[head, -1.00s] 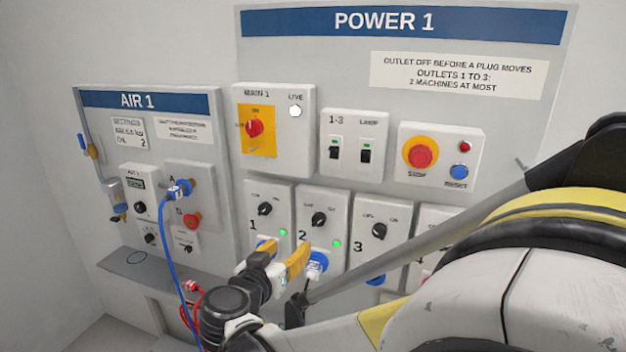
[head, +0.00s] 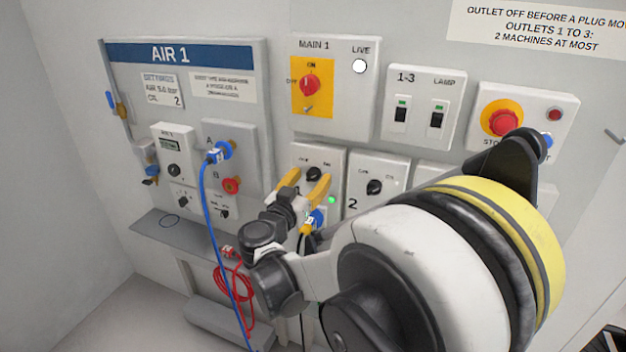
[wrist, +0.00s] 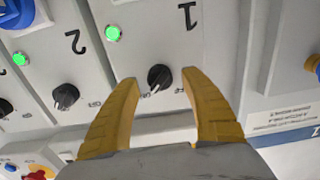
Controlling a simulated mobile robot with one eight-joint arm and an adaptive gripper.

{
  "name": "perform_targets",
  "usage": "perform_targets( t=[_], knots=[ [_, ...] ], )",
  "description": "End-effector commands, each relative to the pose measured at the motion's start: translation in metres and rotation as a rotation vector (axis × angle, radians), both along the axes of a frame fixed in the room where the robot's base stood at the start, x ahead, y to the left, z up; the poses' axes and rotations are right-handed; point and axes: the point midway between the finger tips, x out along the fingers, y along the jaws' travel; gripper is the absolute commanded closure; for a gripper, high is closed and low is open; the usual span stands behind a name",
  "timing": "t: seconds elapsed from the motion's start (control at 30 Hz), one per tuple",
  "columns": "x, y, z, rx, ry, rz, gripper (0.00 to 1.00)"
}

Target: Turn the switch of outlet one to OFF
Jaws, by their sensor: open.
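The outlet one switch is a black rotary knob (head: 313,174) on the grey outlet one box, under the MAIN 1 box. In the wrist view, which is upside down, the knob (wrist: 159,77) has its pointer towards the lower left, apparently the ON side. The green lamp of outlet one (wrist: 113,33) is lit. My gripper (head: 309,180) is open, its yellow fingers one on each side of the knob; the wrist view shows the fingertips (wrist: 158,80) flanking it. I cannot tell whether they touch it. A blue plug (head: 314,220) sits below, partly hidden.
The outlet two knob (head: 374,187) stands close on the right, its lamp (wrist: 19,58) green. The MAIN 1 switch (head: 310,85) is above. The AIR 1 panel (head: 120,110) with a blue hose (head: 207,240) is left. My arm hides the lower right.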

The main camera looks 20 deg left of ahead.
Motion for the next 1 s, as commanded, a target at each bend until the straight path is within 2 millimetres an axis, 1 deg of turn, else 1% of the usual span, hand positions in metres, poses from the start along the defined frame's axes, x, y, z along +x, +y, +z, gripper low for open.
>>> perform_targets(
  t=[0.1,0.37,0.4,0.47,0.5,0.57,1.0],
  knots=[
    [0.0076,-0.0013,-0.0004,0.000,0.000,-0.001,0.47],
    [0.0090,-0.0010,0.0005,0.000,0.000,0.000,0.47],
    [0.0090,-0.0010,0.0004,0.000,0.000,0.000,0.51],
    [0.0089,-0.0010,0.0004,0.000,0.000,0.000,0.70],
    [0.0089,-0.0010,0.0004,0.000,0.000,0.000,0.82],
    [0.0089,-0.0010,0.0004,0.000,0.000,0.000,1.00],
    [0.0092,-0.0009,0.0006,-0.032,0.003,0.000,1.00]
  ],
)
